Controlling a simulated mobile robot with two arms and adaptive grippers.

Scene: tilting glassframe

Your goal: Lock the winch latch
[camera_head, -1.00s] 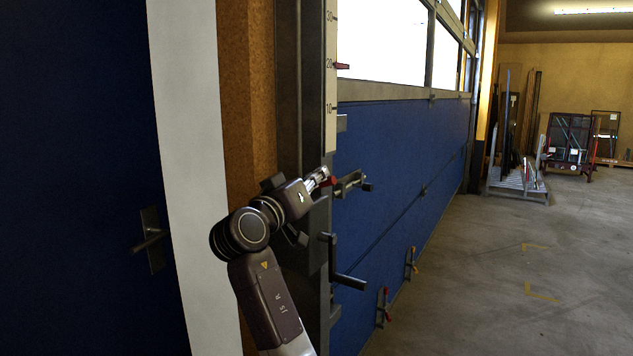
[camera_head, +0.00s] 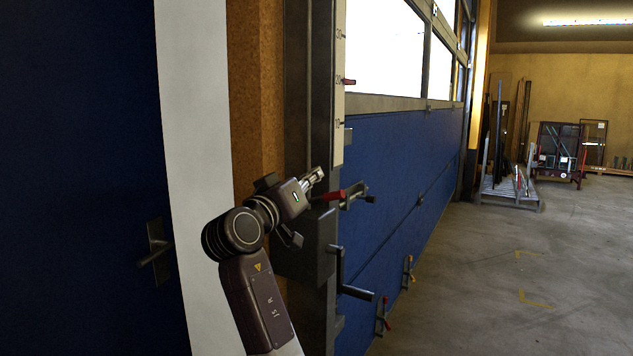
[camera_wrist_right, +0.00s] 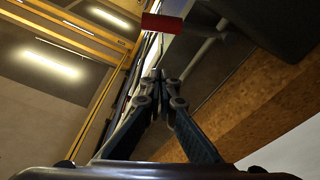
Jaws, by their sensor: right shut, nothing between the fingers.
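The red latch handle (camera_head: 334,195) sticks out at the top of the dark winch box (camera_head: 306,246) on the frame post. It also shows in the right wrist view as a red grip (camera_wrist_right: 162,23) beyond the fingertips. My right gripper (camera_head: 316,175) is shut and empty, just above and left of the red handle, with a small gap that is hard to judge. Its closed fingers also show in the right wrist view (camera_wrist_right: 156,76). The winch crank (camera_head: 355,288) hangs below on the box's right side. My left gripper is not in view.
A blue panel (camera_head: 400,170) with clamps (camera_head: 382,316) runs back along the right of the post. A scale with a red marker (camera_head: 349,82) is above. A blue door (camera_head: 80,180) is at left. The floor (camera_head: 470,290) at right is clear.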

